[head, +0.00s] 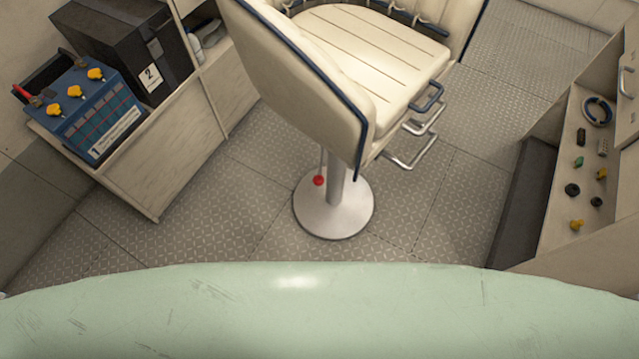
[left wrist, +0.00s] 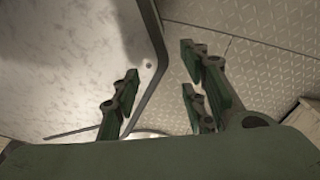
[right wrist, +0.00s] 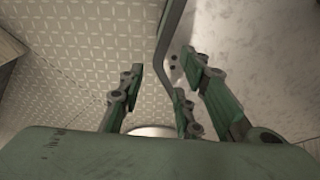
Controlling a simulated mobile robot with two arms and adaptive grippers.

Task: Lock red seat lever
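The cream seat (head: 352,50) with dark blue trim stands on that post. Neither gripper shows in the head view. In the left wrist view my left gripper (left wrist: 160,95) is open, its fingers apart and empty. In the right wrist view my right gripper (right wrist: 160,90) is open and empty. The red knob is not visible in either wrist view.
A shelf (head: 560,215) with small fittings stands at right. Metal footrests (head: 414,152) jut from the seat's right side. Patterned floor (head: 240,190) around the base is clear.

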